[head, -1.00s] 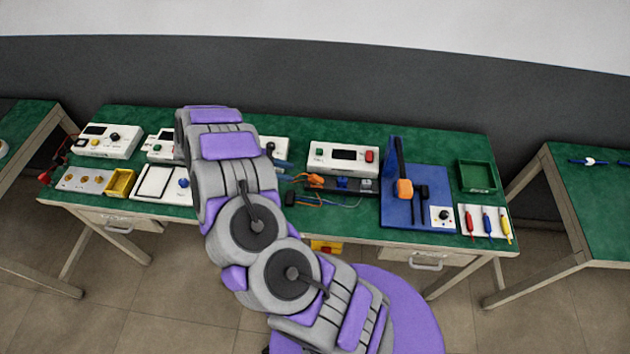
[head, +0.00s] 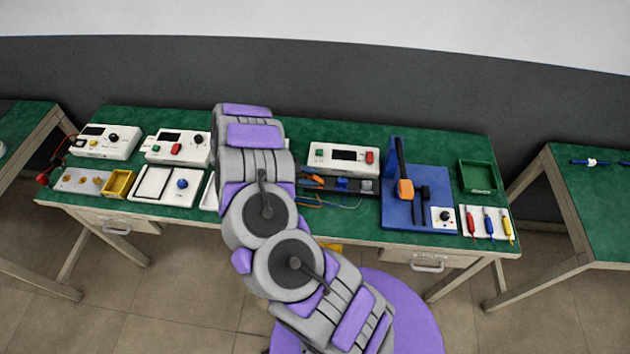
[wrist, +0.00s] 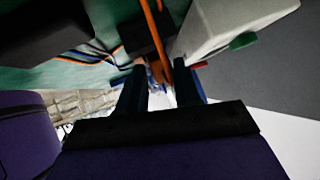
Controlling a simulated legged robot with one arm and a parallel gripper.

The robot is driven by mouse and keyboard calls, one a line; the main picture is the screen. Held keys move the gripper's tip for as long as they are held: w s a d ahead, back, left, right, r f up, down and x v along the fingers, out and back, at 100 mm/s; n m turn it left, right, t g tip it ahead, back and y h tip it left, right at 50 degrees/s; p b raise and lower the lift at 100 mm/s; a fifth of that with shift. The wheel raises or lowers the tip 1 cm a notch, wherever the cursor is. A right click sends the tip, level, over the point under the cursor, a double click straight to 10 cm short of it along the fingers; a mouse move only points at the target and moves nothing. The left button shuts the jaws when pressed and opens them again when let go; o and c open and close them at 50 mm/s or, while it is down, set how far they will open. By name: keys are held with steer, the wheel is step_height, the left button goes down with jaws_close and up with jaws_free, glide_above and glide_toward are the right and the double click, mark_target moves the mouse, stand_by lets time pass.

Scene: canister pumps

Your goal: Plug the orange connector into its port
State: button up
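My gripper (wrist: 160,85) shows in the wrist view as two dark fingers standing apart, with a gap between them. An orange strip (wrist: 160,50) runs down the picture past a black block (wrist: 147,42) and into the view between the fingertips. I see no clear contact with either finger, and I cannot tell whether this strip is the connector or a cable. In the head view, an orange piece (head: 311,181) lies at a black strip unit (head: 347,187) just right of my arm. My arm hides my gripper there. The port cannot be made out.
A white box with display (head: 343,158) stands behind the black strip. A blue stand with an orange part (head: 405,189) is on the right, beside a green tray (head: 478,176). White instruments (head: 106,141) and a yellow bin (head: 118,184) are on the left.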

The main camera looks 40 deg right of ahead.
steer(key=shift+c, duration=0.3)
jaws_close()
steer(key=shift+w+r, duration=0.1)
steer(key=shift+r, duration=0.15)
